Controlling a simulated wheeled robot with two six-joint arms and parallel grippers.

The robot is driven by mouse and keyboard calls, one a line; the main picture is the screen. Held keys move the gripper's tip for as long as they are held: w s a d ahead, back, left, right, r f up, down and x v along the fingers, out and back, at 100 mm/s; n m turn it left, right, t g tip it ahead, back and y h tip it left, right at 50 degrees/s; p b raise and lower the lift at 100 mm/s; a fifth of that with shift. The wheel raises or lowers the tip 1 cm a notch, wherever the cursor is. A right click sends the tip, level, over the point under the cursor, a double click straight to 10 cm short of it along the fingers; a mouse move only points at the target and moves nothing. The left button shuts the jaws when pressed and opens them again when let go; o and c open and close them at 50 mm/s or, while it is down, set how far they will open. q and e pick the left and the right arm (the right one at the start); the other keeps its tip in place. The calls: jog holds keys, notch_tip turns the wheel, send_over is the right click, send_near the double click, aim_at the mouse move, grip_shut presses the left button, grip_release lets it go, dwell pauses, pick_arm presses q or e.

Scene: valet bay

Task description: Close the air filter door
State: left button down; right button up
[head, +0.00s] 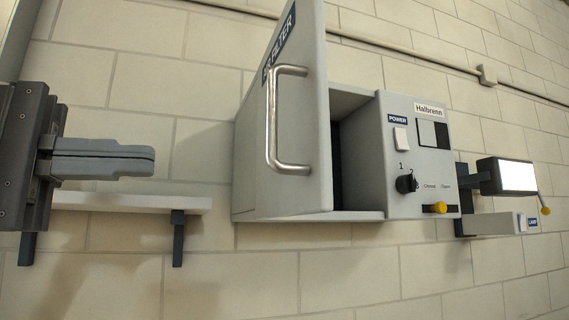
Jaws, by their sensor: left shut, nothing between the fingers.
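The air filter door (297,190) is a grey panel with a dark blue label and a metal bar handle (272,120). It stands open, swung out from the grey wall cabinet (362,103), and the dark inside shows to its right. My left gripper (154,160) is at the left, its two grey fingers shut together with nothing between them. It points right and is apart from the door, with a gap of wall between its tips and the handle in the picture. My right gripper is not in view.
A control panel (425,165) with a power switch, black knob and yellow button adjoins the cabinet. A lamp unit (507,177) is mounted farther right. A pale shelf (135,202) on brackets is behind and below my left gripper. A pipe (400,48) runs along the block wall.

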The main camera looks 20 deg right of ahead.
pick_arm(q)
jog(key=p, duration=0.6)
send_near(316, 169)
jog(key=d, duration=0.5)
jog(key=shift+s+r, duration=0.1)
jog(key=shift+r, duration=0.25)
jog(key=shift+d+p, duration=0.35)
jog(key=shift+d, duration=0.5)
jog(key=shift+f, duration=0.15)
